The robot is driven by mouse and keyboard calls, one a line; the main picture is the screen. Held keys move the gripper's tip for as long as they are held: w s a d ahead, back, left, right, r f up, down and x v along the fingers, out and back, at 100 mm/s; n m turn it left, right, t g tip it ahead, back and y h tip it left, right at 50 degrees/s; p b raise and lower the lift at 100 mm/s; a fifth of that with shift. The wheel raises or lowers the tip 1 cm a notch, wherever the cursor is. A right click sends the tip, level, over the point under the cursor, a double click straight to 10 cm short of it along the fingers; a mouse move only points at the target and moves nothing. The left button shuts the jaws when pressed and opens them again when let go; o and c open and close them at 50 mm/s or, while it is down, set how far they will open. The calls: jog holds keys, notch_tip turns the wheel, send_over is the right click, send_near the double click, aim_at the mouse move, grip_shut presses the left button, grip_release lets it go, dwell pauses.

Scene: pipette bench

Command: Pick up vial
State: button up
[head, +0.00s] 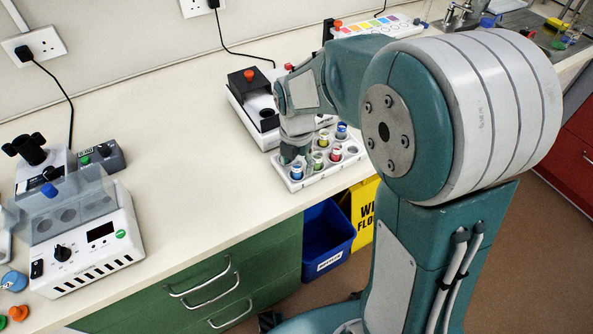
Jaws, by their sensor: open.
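A white rack (322,172) stands near the front edge of the bench and holds several small capped vials. A blue vial (296,172) sits at its front left, a green-and-yellow vial (318,161) and a red vial (336,154) stand to its right, and another blue vial (341,131) is at the back right. My gripper (291,157) points down over the left end of the rack, close to the front-left blue vial. It is open. The gripper hides part of the rack, and I cannot tell whether its fingers touch a vial.
A black-and-white device (248,95) stands just behind the rack. A white instrument with a clear cover (88,247) is at the left. A colourful strip panel (380,27) and a sink (485,18) lie farther back. The bench middle is clear.

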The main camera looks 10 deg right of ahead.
jog(key=c, duration=1)
